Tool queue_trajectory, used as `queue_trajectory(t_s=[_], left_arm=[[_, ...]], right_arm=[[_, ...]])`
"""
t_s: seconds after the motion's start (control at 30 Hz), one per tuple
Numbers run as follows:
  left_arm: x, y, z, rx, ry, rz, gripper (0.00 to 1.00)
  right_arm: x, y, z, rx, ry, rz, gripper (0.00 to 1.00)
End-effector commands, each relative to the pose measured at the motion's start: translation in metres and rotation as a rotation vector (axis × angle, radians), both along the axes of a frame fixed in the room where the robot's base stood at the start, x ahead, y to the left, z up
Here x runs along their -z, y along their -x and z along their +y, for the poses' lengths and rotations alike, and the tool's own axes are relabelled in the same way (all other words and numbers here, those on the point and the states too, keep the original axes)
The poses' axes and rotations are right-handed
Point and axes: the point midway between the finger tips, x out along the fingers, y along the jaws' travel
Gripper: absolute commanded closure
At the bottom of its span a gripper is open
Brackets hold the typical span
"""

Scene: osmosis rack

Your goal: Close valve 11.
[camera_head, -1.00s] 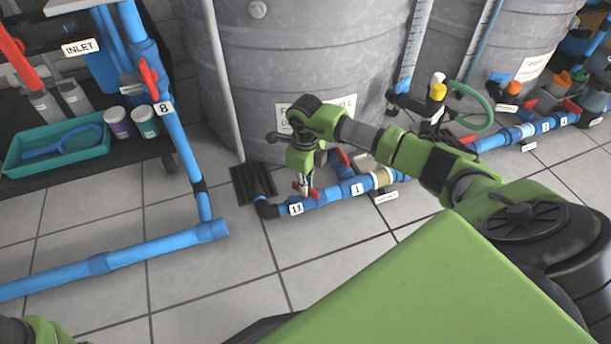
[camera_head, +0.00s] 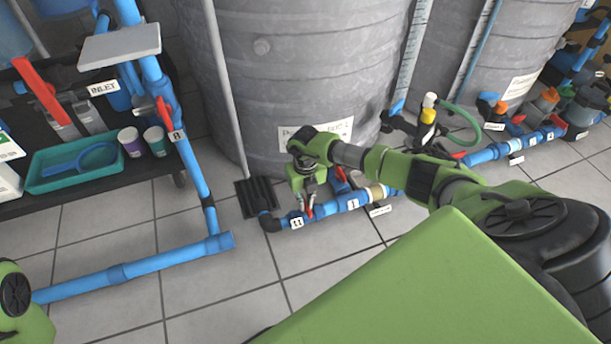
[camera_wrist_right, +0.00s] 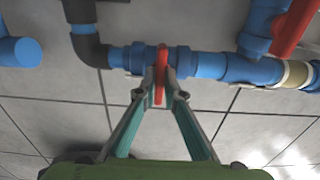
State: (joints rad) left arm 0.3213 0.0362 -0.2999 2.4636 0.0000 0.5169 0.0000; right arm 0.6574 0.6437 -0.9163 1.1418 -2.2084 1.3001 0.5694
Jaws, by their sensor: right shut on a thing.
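Valve 11 sits on the low blue pipe by the floor, beside its white "11" label (camera_head: 297,222) in the head view. Its red handle (camera_wrist_right: 161,72) stands between the fingertips in the right wrist view and points across the pipe. My right gripper (camera_head: 308,206) reaches down over the valve from above. In the right wrist view, the right gripper (camera_wrist_right: 160,80) is shut on the red handle, with a finger on each side. The fingers and wrist hide much of the handle in the head view. My left gripper is out of view.
A label "1" (camera_head: 353,203) marks the same pipe to the right, near another red handle (camera_head: 341,174). A large grey tank (camera_head: 290,80) stands behind. A black floor grate (camera_head: 256,199) lies left of the valve. A blue pipe (camera_head: 150,262) crosses the floor at left.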

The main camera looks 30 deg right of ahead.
Motion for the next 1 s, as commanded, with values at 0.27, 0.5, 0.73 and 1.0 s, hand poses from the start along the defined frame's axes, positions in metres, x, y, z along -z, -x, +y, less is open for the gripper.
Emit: queue_trajectory(t_s=[0.27,0.5,0.73,1.0], left_arm=[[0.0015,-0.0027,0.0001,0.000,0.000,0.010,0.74],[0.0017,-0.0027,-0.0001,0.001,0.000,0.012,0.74],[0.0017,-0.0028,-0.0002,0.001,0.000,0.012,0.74],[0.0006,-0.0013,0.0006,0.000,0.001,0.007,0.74]], right_arm=[[-0.0004,-0.0012,-0.0004,0.024,0.000,-0.003,1.00],[-0.0004,-0.0014,-0.0005,0.024,0.000,-0.004,1.00],[-0.0003,-0.0010,-0.0004,0.023,0.001,-0.003,0.74],[-0.0038,-0.0009,-0.0006,0.022,0.000,-0.002,0.74]])
